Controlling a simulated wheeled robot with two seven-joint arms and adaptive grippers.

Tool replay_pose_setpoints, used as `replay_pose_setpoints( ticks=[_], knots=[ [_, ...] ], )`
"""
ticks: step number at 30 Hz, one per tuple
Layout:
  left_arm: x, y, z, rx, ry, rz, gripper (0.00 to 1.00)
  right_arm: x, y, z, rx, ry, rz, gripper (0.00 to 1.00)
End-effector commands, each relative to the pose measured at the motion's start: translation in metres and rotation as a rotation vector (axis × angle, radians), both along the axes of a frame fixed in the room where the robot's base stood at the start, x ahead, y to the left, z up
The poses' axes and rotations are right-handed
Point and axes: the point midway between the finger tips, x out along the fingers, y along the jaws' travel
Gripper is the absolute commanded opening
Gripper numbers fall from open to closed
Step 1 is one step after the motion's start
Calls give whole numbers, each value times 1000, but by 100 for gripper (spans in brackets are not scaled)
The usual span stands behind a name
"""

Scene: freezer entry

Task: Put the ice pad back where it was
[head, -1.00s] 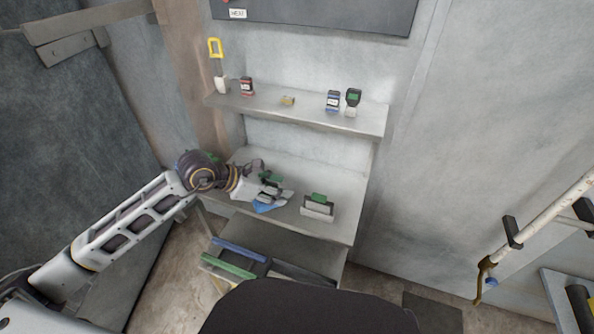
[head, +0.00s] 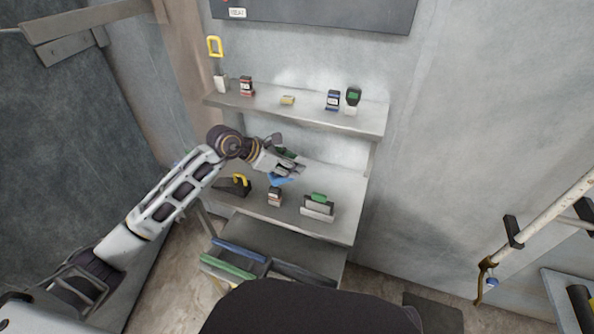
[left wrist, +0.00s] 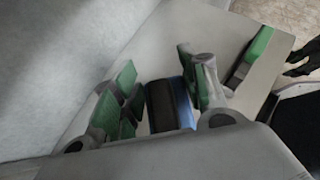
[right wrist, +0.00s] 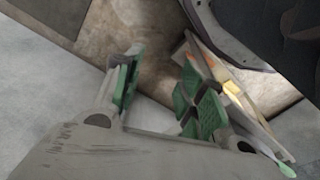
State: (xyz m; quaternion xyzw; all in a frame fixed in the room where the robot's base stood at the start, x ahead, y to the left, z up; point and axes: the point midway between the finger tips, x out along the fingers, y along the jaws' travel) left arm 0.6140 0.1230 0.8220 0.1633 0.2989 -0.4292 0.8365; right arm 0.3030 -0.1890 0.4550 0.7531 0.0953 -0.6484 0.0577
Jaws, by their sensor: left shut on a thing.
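My left gripper (head: 287,170) is shut on a blue pad (head: 279,180), which looks like the ice pad. The gripper holds it over the lower shelf (head: 335,232), behind a small red and white box. The left wrist view shows the pad (left wrist: 187,98), blue with a dark face, between the green-padded fingers of that gripper (left wrist: 165,98). The fingers partly hide it. My right gripper (right wrist: 155,95) shows only in the right wrist view. Its fingers are apart, with nothing between them.
The lower shelf holds a black thing with a yellow handle (head: 238,184), the red and white box (head: 274,197) and a grey block with a green top (head: 317,207). The upper shelf (head: 300,112) holds several small items. Bins (head: 238,252) stand below.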

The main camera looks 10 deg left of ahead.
Motion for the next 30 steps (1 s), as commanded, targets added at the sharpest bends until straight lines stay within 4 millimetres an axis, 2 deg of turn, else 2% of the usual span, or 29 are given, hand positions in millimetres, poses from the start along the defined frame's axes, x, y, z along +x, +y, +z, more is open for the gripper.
replay_pose_setpoints(
  ticks=[6, 16, 22, 30],
  knots=[
    [23, -5, 0, -1, 0, -1, 5, 0, 2, 6, 4, 1, 1, 40],
    [44, -9, 0, 0, 1, -1, 5, -9, 2, 6, 4, 19, 1, 40],
    [42, -9, -18, 0, 2, -2, 5, -4, 4, 11, 10, 3, 1, 40],
    [43, -9, -21, 0, 0, -1, 5, 0, 5, 15, 12, -7, 1, 40]
  ],
)
